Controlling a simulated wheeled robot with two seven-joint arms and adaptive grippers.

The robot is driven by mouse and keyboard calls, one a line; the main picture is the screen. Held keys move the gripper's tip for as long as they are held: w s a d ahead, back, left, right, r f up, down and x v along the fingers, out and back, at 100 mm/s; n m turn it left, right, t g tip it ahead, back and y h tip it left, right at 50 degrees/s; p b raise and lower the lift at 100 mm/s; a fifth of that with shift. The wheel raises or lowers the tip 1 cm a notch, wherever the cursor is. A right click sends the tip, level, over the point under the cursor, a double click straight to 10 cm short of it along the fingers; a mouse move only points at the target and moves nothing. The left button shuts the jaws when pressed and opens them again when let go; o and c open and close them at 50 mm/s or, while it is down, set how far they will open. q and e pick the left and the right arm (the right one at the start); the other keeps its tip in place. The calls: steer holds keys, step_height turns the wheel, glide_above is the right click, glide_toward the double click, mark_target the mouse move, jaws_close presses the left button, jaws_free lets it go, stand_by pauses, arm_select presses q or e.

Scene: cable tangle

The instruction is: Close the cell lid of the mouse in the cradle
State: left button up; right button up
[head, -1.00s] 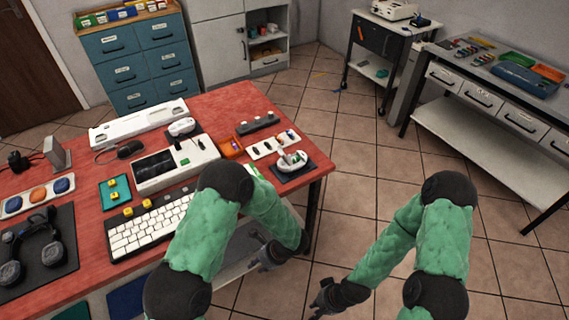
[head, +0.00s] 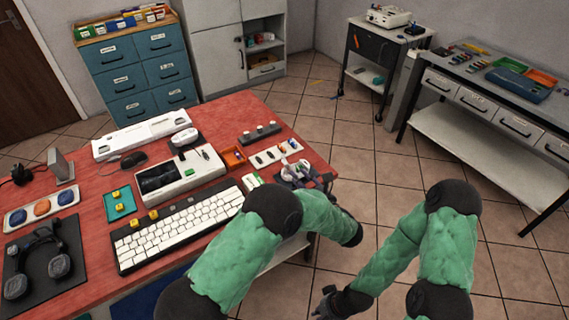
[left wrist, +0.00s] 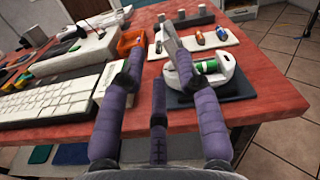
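The white mouse (left wrist: 213,79) sits in a dark cradle (left wrist: 238,92) near the table's right edge in the left wrist view. A green cell (left wrist: 206,67) shows in its open top. I cannot clearly make out the lid.
A white tray with small cells (head: 276,154), an orange bin (head: 232,157) and a dark block with knobs (head: 259,134) lie behind the cradle. The white keyboard (head: 180,225) lies to the left. Floor is free right of the table.

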mark_target(285, 163)
arm_select(q)
steer(key=b+x, duration=0.2)
steer(key=x, duration=0.6)
steer(key=shift+w+a+f, duration=0.1)
steer(key=shift+a, duration=0.1)
jaws_close()
